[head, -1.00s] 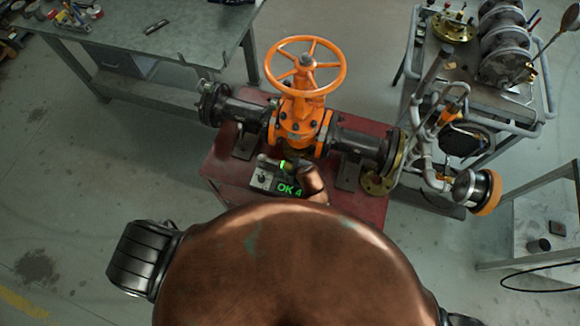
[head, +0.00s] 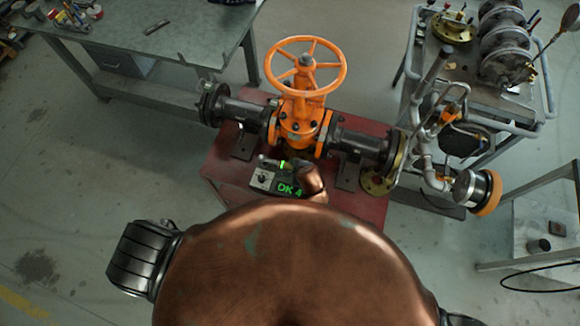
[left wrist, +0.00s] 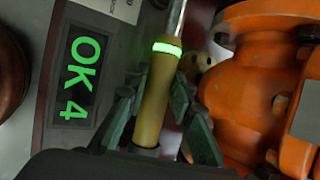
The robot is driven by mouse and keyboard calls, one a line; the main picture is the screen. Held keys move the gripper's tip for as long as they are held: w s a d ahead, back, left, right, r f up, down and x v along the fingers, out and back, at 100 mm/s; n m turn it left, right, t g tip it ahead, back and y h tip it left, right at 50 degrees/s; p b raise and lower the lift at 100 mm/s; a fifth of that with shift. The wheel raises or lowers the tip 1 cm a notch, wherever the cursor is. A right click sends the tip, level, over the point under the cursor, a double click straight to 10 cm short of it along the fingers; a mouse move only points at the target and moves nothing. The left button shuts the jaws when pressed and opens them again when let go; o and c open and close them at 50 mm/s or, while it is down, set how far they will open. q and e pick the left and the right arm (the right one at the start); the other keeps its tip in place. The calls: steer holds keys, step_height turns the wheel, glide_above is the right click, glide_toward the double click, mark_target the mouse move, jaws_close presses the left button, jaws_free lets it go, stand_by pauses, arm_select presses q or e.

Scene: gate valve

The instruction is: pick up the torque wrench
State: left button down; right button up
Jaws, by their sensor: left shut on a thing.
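The torque wrench (left wrist: 155,105) shows in the left wrist view as a yellow-tan handle with a glowing green ring and a metal shaft beyond it. My left gripper (left wrist: 163,118) has its dark green fingers on both sides of the handle and is shut on it. In the head view the wrench (head: 271,163) is small, in front of the orange gate valve (head: 298,122). My left gripper (head: 294,168) is there at its handle, partly hidden by my copper wrist. Whether the wrench is clear of its support cannot be told. My right gripper is not in view.
A box with a green "OK 4" display (head: 262,180) sits close beside the wrench on the red stand (head: 228,165). The valve's handwheel (head: 305,68) rises behind. A workbench (head: 185,45) stands at left and a cart (head: 460,70) at right.

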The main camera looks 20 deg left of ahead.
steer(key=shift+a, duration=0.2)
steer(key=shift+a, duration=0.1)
arm_select(q)
steer(key=shift+r, duration=0.15)
